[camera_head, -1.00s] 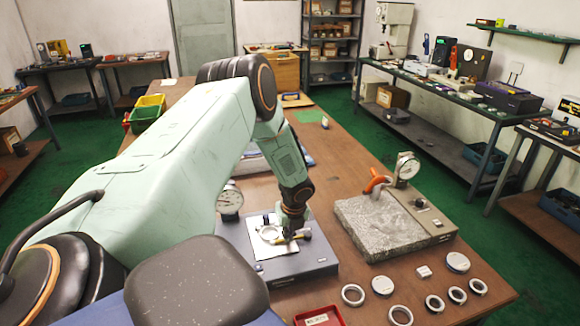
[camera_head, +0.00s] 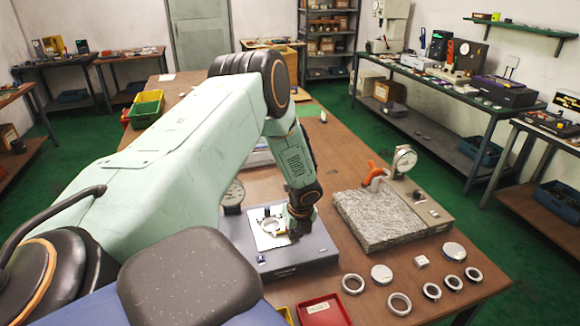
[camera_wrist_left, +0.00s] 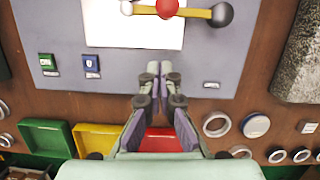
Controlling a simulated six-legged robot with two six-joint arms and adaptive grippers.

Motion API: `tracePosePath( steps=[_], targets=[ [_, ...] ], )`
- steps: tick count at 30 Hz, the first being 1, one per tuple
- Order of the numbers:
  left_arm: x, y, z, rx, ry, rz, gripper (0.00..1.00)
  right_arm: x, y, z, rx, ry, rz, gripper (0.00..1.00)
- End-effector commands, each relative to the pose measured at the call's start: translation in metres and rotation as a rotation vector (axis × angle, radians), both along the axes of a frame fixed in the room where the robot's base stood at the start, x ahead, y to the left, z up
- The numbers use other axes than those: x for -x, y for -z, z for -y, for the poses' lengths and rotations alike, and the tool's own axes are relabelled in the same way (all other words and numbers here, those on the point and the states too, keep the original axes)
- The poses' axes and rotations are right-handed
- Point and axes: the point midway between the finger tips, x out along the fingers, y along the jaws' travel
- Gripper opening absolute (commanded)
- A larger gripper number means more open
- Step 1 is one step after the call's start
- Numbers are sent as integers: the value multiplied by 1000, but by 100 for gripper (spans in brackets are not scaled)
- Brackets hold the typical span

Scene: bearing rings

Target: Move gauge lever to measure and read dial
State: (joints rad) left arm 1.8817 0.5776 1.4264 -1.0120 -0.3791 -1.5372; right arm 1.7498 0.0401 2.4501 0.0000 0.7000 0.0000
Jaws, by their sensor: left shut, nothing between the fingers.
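The gauge with the grey base (camera_head: 290,266) stands on the table, with a white plate (camera_head: 262,240) on top and a round dial (camera_head: 233,193) behind its left side. The dial's reading is too small to tell. In the left wrist view a yellow lever (camera_wrist_left: 195,12) with a red knob (camera_wrist_left: 168,8) and a dark ball end lies across the plate, cut by the top edge. My left gripper (camera_head: 295,236) is over the base beside the plate; in the wrist view its fingertips (camera_wrist_left: 153,68) are together and empty, apart from the lever. My right gripper is out of view.
To the right stands a granite block (camera_head: 380,218) with an orange handle (camera_head: 374,172) and another dial (camera_head: 404,158). Several metal rings (camera_head: 400,303) lie in front of it. A red tray (camera_head: 324,312) is at the near edge. The table beyond my arm is mostly clear.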

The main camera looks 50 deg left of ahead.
Motion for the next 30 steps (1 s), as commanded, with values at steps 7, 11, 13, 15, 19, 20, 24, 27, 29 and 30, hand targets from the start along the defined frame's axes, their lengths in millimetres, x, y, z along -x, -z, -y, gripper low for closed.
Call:
tracePosePath(
  steps=[7, 11, 13, 15, 19, 20, 24, 27, 29, 30],
  targets=[
    [-1, -48, 9, 3, -3, 5, 0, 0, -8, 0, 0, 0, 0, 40],
    [1, -69, 13, 2, -2, 4, 0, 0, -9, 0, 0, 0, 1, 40],
    [2, -78, 15, 3, -3, 5, 0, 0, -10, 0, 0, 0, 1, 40],
    [3, -85, 16, 2, -4, 4, 0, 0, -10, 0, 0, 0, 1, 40],
    [5, -93, 19, 2, -4, 1, 0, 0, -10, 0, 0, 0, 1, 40],
    [5, -94, 19, 2, -4, 1, 0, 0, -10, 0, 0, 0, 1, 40],
    [6, -96, 19, 1, -3, 2, 0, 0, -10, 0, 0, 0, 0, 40],
    [6, -96, 19, 1, -3, 2, 0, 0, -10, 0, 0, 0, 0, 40],
    [6, -96, 20, 1, -3, 2, 0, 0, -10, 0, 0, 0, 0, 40],
    [6, -96, 20, 1, -3, 2, 0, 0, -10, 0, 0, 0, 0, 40]
  ],
)
